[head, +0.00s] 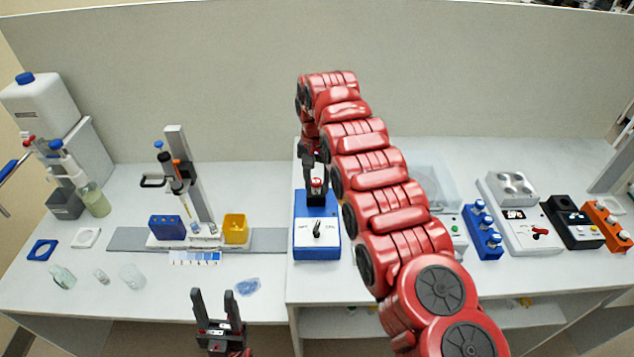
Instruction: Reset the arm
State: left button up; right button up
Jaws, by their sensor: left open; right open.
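My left gripper (213,294) is open and empty at the bottom of the head view, in front of the bench edge. My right arm, red and segmented, reaches across the bench from the lower right and bends down at its far end. My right gripper (315,170) is small and partly hidden there, open, over the rear of a blue box (301,225). That box has a white top panel with a black switch lever (317,231). A black part with a red top stands at its rear, close by the fingers; I cannot tell whether they touch.
A pipette stand (178,140), a blue rack (166,228) and a yellow cup (235,229) stand to the left. Blue (483,232), white (522,232), black (572,224) and orange (605,228) devices stand to the right. My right arm hides the middle.

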jog(key=shift+r, duration=0.6)
jog(key=shift+f, duration=0.1)
